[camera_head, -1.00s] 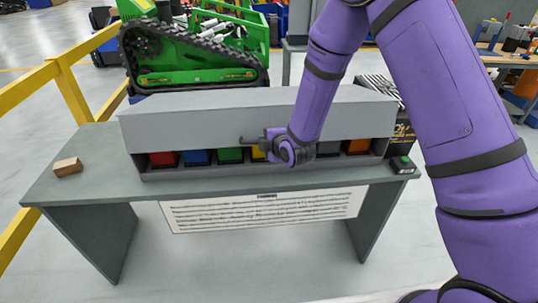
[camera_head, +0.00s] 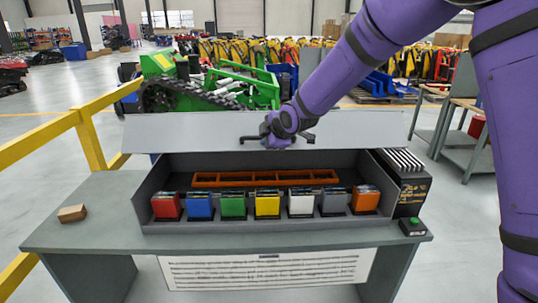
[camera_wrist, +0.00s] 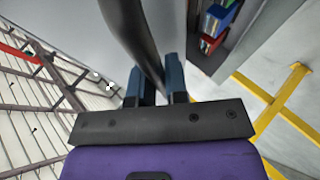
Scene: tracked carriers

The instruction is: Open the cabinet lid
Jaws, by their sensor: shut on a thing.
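The grey cabinet (camera_head: 148,213) stands on the grey table. Its lid (camera_head: 185,132) is raised, tilted up at the back, and the front is open. Several coloured boxes, such as the yellow one (camera_head: 267,205), stand in a row inside, with an orange divided tray (camera_head: 265,179) behind them. My gripper (camera_head: 277,140) is at the middle of the lid, on its dark handle (camera_head: 248,139). In the wrist view, the blue-grey fingers of my gripper (camera_wrist: 160,84) are shut around the dark handle bar (camera_wrist: 135,35). The exact grip is partly hidden in the head view.
A wooden block (camera_head: 72,213) lies at the table's left. A green button box (camera_head: 412,226) and a black box (camera_head: 404,184) stand at the right. A yellow railing (camera_head: 90,140) runs along the left. A green tracked machine (camera_head: 160,66) stands behind.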

